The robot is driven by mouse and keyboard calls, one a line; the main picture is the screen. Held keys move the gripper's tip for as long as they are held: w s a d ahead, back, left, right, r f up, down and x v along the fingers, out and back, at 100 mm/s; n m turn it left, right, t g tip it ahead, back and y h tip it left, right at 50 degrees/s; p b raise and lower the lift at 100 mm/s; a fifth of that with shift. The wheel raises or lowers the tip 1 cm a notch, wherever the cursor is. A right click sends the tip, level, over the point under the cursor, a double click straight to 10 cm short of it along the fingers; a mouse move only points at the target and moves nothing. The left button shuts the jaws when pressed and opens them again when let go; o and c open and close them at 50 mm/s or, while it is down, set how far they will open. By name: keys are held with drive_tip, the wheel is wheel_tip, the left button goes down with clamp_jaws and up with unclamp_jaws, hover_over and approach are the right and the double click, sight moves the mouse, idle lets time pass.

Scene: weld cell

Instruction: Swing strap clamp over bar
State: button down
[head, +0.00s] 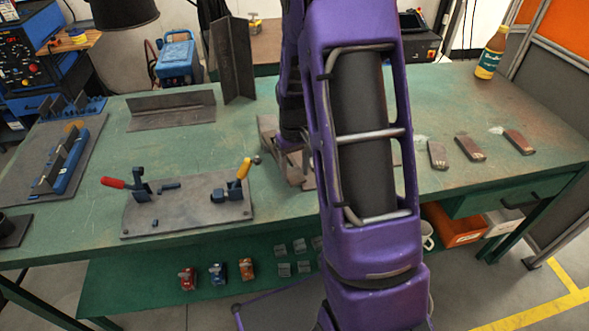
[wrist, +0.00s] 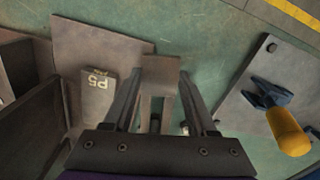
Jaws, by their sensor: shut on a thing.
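In the wrist view my gripper (wrist: 160,85) is shut on a flat brownish steel strap (wrist: 160,68), which I take to be the strap clamp. The strap lies between the two dark fingers, and its far end shows past them. A small plate marked P5 (wrist: 96,96) is just left of the fingers, on a wider brownish plate (wrist: 85,42). A dark steel piece (wrist: 35,118) stands at the left; I cannot tell whether it is the bar. In the head view my purple arm hides the gripper and most of this spot; part of the steel fixture (head: 268,128) shows beside it.
A plate (head: 140,222) with a red-handled clamp (head: 125,184) and a yellow-handled clamp (head: 240,176) lies to the left on the green table (head: 450,95). The yellow handle (wrist: 288,132) is right of my gripper in the wrist view. Angle steel (head: 233,60) stands behind.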

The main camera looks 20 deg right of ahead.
drive_tip(key=shift+d, duration=0.2)
drive_tip(key=d+n, duration=0.2)
drive_tip(key=w+d+n, duration=0.1)
drive_tip(key=n, duration=0.1)
drive_tip(key=shift+d, duration=0.4)
drive_tip(key=w+d+n, duration=0.1)
drive_tip(key=n, duration=0.1)
drive_tip(key=w+d+n+p, duration=0.1)
drive_tip(key=w+d+n, duration=0.1)
drive_tip(key=d+n, duration=0.1)
drive_tip(key=shift+r+n+p, duration=0.15)
drive_tip(key=shift+n+p, duration=0.15)
drive_tip(key=shift+p, duration=0.1)
drive_tip(key=w+d+n, duration=0.1)
drive_tip(key=w+n+p, duration=0.1)
drive_tip(key=n, duration=0.1)
drive_tip(key=shift+w+d, duration=0.3)
drive_tip(key=shift+d, duration=0.1)
drive_tip(key=shift+w+d+n+p, duration=0.15)
drive_tip(key=shift+w+n+p, duration=0.15)
drive_tip(key=shift+w+n, duration=0.4)
drive_tip(key=shift+w+d+n+p, duration=0.15)
drive_tip(key=shift+w+n+p, duration=0.1)
drive_tip(key=shift+w+n, duration=0.4)
drive_tip(key=shift+s+n, duration=0.1)
drive_tip(key=shift+n, duration=0.15)
drive_tip(key=shift+c, duration=1)
unclamp_jaws()
